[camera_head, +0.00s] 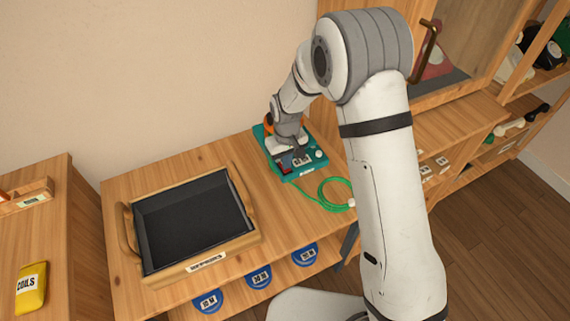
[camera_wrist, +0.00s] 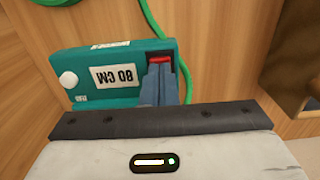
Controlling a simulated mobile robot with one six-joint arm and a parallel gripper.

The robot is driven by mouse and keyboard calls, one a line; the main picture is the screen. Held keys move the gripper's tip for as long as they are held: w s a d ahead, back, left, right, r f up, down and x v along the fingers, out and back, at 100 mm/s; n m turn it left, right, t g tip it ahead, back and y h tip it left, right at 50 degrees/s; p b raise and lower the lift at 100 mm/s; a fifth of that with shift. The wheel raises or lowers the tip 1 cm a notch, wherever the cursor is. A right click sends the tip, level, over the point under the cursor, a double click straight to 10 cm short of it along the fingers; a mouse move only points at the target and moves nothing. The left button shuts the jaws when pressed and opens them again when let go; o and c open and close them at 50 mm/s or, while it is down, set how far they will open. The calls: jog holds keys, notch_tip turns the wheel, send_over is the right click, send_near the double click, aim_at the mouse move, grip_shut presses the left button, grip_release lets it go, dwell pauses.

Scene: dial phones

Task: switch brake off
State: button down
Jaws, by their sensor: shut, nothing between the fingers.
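A teal box (camera_head: 310,174) with a red switch (camera_head: 284,169), a white knob (camera_head: 319,154) and a white label sits on the wooden bench. My gripper (camera_head: 297,157) is over the box. Its shut blue-grey fingers (camera_wrist: 158,74) are empty, with their tips right at the red switch. I cannot tell whether they touch it. The fingers hide part of the switch, so its position is unclear. No readable "brake" label shows.
A green cable (camera_head: 325,194) curls off the box across the bench. A wooden-framed black tray (camera_head: 256,233) stands to the left. Blue round labelled discs (camera_head: 258,276) sit below it. A glazed cabinet with a bronze handle (camera_head: 425,50) is at the upper right.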

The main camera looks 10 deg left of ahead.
notch_tip(320, 180, up, 7)
jog(key=p, duration=0.3)
jog(key=shift+f+p, duration=0.2)
jog(key=shift+p, duration=0.15)
dwell(0.4)
jog(key=s+d+r+m+p, duration=0.1)
jog(key=s+d+r, duration=0.1)
jog(key=d+r, duration=0.35)
jog(key=s+d+r+m+t, duration=0.1)
jog(key=s+d+r, duration=0.1)
jog(key=d+r, duration=0.3)
jog(key=s+d+r+m+p, duration=0.1)
jog(key=s+d+r, duration=0.25)
jog(key=r, duration=0.25)
jog(key=s+d+r+m+t+p, duration=0.1)
jog(key=s+d+r+m, duration=0.3)
jog(key=s+d+r, duration=0.3)
jog(key=s+d, duration=0.4)
jog(key=s, duration=0.3)
jog(key=shift+s+d+r+t, duration=0.2)
jog(key=shift+s+d+t, duration=0.1)
jog(key=shift+d, duration=0.05)
